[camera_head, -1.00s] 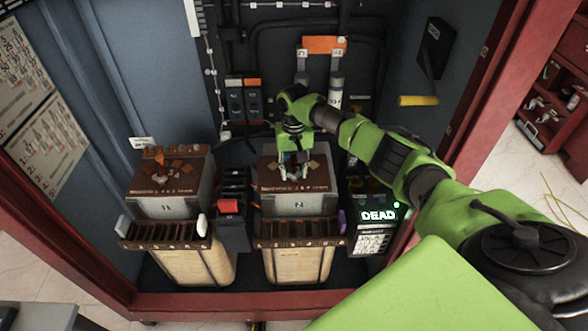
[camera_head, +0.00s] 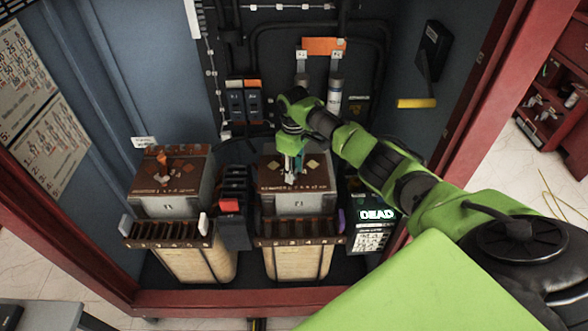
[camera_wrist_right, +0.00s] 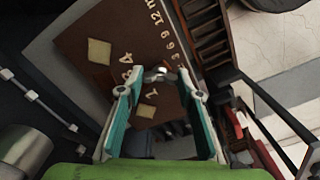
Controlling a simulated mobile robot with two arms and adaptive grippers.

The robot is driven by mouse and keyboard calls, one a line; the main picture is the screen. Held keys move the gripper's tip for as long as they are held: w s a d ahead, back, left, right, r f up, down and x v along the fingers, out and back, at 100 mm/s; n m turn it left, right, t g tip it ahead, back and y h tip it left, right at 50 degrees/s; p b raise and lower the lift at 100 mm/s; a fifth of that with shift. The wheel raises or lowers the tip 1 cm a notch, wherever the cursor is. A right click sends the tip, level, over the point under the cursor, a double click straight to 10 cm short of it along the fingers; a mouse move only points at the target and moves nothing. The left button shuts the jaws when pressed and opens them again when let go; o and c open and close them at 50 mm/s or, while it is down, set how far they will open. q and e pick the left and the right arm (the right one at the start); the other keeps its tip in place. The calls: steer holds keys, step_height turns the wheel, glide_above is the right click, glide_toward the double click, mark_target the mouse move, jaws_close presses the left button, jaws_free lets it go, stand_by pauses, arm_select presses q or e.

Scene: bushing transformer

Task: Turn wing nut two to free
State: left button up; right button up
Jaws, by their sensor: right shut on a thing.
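The right-hand transformer box (camera_head: 302,204) has a brown top plate with pale diamond marks and stands in the red cabinet. My right gripper (camera_head: 291,177) points down at this plate and is narrowed at its middle. In the right wrist view, the teal fingers of my right gripper (camera_wrist_right: 160,80) close in on a small silvery wing nut (camera_wrist_right: 158,72) above the brown plate (camera_wrist_right: 120,45). The nut's wings are too small to make out, and in the head view the fingers hide it. My left gripper is not in view.
A second transformer (camera_head: 168,205) with an orange piece on top stands to the left. A dark block with a red part (camera_head: 231,206) sits between them. A box reading DEAD (camera_head: 376,222) stands at the right. A yellow handle (camera_head: 416,103) juts from the right wall.

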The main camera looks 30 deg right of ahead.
steer(key=shift+n, duration=1.7)
steer(key=shift+w, duration=0.1)
steer(key=o, duration=1.1)
step_height(320, 180, up, 12)
